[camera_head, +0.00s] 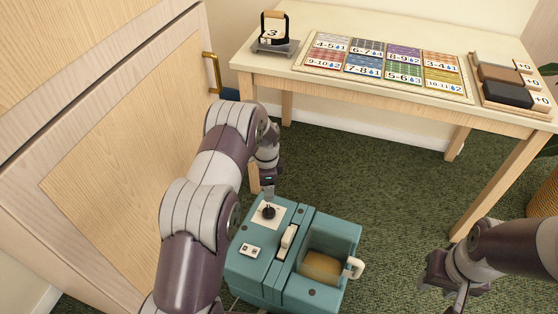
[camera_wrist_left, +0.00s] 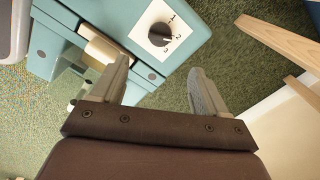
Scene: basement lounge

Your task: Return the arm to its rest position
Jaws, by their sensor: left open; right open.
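My left arm reaches in from the left, with its left gripper (camera_head: 268,188) above the back of a teal machine (camera_head: 252,277). In the left wrist view the left gripper (camera_wrist_left: 158,82) is open, with nothing between its fingers. The machine's black dial (camera_head: 268,212) on a white numbered plate is just beyond the fingers; the dial also shows in the left wrist view (camera_wrist_left: 160,35). The gripper looks apart from the dial. My right gripper (camera_head: 447,284) is at the lower right, open and empty, above the carpet.
A wooden table (camera_head: 355,91) at the back holds a board of coloured cards (camera_head: 385,66), a tray of dark blocks (camera_head: 503,92) and a small scale (camera_head: 275,47). A wooden cabinet door (camera_head: 125,165) stands close on the left. Green carpet (camera_head: 375,190) is clear between machine and table.

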